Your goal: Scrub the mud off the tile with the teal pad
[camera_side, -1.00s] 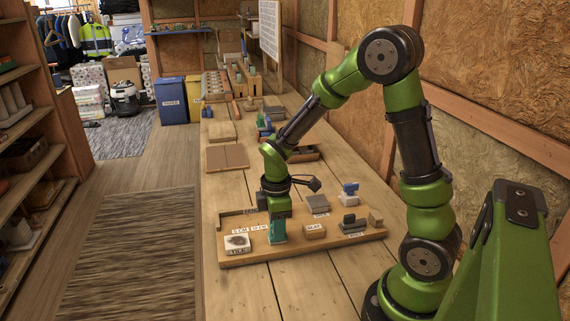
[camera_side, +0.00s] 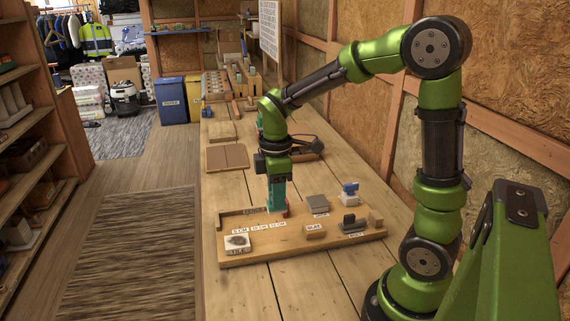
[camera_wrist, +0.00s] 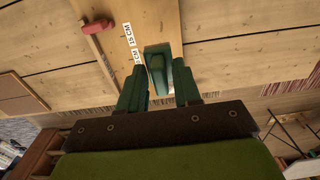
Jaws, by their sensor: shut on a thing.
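The pale tile (camera_side: 237,243) sits at the near left of the wooden board, with a dark mud patch on its top. My gripper (camera_side: 277,207) is over the back part of the board, behind and to the right of the tile and apart from it. In the wrist view my gripper (camera_wrist: 160,88) is shut on the teal pad (camera_wrist: 158,66), which sits between the green fingers. In the side view I cannot clearly tell the pad from the fingers, nor whether it touches the board.
The wooden board (camera_side: 255,256) carries length labels and a small block (camera_side: 314,231) at its front. A grey plate (camera_side: 317,203), a blue-topped piece (camera_side: 349,192) and a dark-topped block (camera_side: 352,224) stand to the right. A red piece (camera_wrist: 97,27) shows in the wrist view.

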